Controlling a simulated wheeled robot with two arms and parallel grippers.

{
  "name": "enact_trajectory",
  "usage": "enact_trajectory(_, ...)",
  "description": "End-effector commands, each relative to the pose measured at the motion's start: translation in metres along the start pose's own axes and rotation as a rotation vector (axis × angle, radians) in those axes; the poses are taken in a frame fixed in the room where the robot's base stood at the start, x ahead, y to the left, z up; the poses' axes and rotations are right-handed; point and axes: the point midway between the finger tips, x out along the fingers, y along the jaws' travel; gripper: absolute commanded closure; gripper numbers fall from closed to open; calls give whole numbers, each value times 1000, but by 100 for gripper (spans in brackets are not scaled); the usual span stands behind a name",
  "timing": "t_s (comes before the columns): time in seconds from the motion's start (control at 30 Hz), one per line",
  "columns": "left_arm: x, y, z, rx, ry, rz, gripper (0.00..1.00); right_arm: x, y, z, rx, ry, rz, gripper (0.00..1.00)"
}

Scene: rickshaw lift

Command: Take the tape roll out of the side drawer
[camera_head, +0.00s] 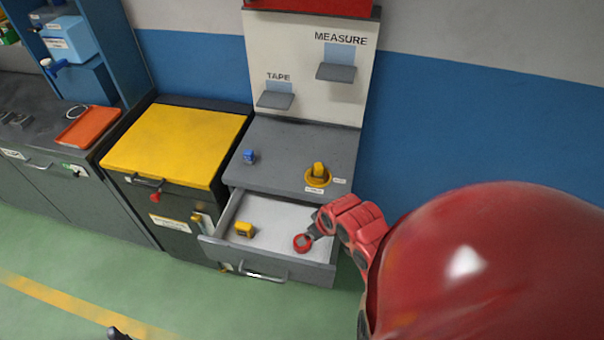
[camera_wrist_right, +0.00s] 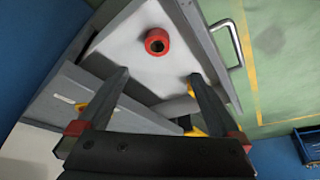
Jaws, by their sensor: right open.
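The red tape roll (camera_head: 303,243) lies on the white floor of the open side drawer (camera_head: 262,262), toward its right end. In the right wrist view the roll (camera_wrist_right: 157,41) shows its dark hole, just ahead of the fingertips. My right gripper (camera_head: 312,234) reaches into the drawer from the right, very close to the roll. In the wrist view its fingers (camera_wrist_right: 157,82) are apart with nothing between them. A small dark tip (camera_head: 118,333) at the bottom edge may be my left gripper; its jaws cannot be made out.
A yellow tape measure (camera_head: 244,229) lies in the drawer's left part. On the grey cabinet top above are a blue item (camera_head: 249,157) and a yellow item on a round base (camera_head: 318,176). Labelled TAPE (camera_head: 275,100) and MEASURE (camera_head: 336,73) shelves stand behind. The yellow-topped cabinet (camera_head: 175,145) is left.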

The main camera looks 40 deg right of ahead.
Motion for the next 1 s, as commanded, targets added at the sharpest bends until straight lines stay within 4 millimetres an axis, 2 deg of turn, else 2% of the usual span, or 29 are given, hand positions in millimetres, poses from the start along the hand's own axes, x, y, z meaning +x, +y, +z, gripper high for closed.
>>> enact_trajectory(0.03, -19, 1, 3, 0, 0, 0, 31, 15, 1, 4, -2, 2, 4, 0)
enact_trajectory(0.37, -83, 4, 14, 0, 0, 0, 31, 52, 1, 4, 0, 3, 3, 0)
enact_trajectory(0.6, -91, 4, 16, 0, 0, 0, 31, 97, -2, 2, 1, -5, -4, 0)
enact_trajectory(1.0, -78, 4, 13, 0, 0, 0, 31, 124, 2, -1, 1, -2, -2, 0)
